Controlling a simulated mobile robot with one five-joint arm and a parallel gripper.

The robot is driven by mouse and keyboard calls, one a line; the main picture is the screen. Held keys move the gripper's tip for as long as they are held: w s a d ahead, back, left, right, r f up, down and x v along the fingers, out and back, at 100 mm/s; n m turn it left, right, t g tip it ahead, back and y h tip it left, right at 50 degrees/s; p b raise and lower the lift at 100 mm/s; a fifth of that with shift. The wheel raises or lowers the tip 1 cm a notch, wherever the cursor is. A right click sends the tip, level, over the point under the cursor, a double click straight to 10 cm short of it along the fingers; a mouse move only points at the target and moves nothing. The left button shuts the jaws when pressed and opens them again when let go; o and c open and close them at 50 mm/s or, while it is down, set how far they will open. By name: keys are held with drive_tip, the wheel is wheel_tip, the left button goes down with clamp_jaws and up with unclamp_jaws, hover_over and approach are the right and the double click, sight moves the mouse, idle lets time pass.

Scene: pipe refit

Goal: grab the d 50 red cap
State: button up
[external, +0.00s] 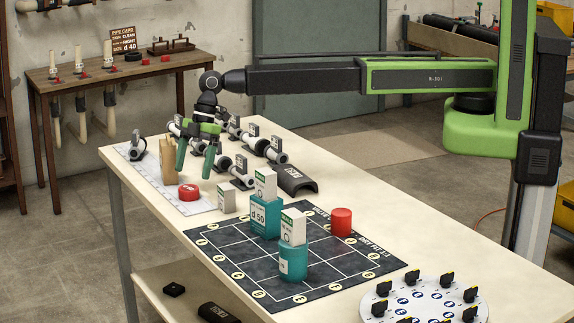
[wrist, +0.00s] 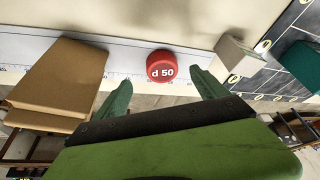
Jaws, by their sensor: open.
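The red cap marked "d 50" (external: 189,192) lies on the white ruler strip near the left end of the table. In the wrist view the cap (wrist: 166,65) sits past the fingertips, roughly midway between them, with its lettering facing the camera. My gripper (external: 195,172) is open and empty, pointing down above the cap. In the wrist view its two green fingers (wrist: 160,84) are spread on either side of the line to the cap, and do not touch it.
A brown block (external: 169,160) stands on the strip left of the cap, and a small grey block (external: 226,197) to its right. Black and white pipe fittings (external: 244,144) lie behind.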

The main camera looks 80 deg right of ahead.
sight(189, 187)
drive_tip(key=b+x, duration=0.4)
drive_tip(key=x, duration=0.1)
drive_tip(key=shift+s+a+f+b, duration=0.1)
drive_tip(key=shift+a+f+b, duration=0.1)
drive_tip(key=shift+b, duration=0.2)
drive_tip(key=shift+r, duration=0.25)
drive_tip(key=c, duration=1.4)
drive_tip(key=p+v, duration=0.1)
drive_tip(key=p, duration=0.1)
drive_tip(key=p+v, duration=0.2)
drive_tip(key=a+p+v, duration=0.1)
drive_tip(key=v, duration=0.1)
drive_tip(key=shift+w+d+r+p, duration=0.15)
drive_tip(key=shift+w+r+p, duration=0.1)
drive_tip(key=shift+r+p, duration=0.15)
drive_tip(key=d+r+p, duration=0.2)
drive_tip(key=d, duration=0.1)
drive_tip(key=d+r+p, duration=0.1)
drive_tip(key=d, duration=0.3)
drive_tip(key=d+r+p, duration=0.2)
drive_tip(key=d, duration=0.1)
drive_tip(key=shift+s+d+r+p, duration=0.3)
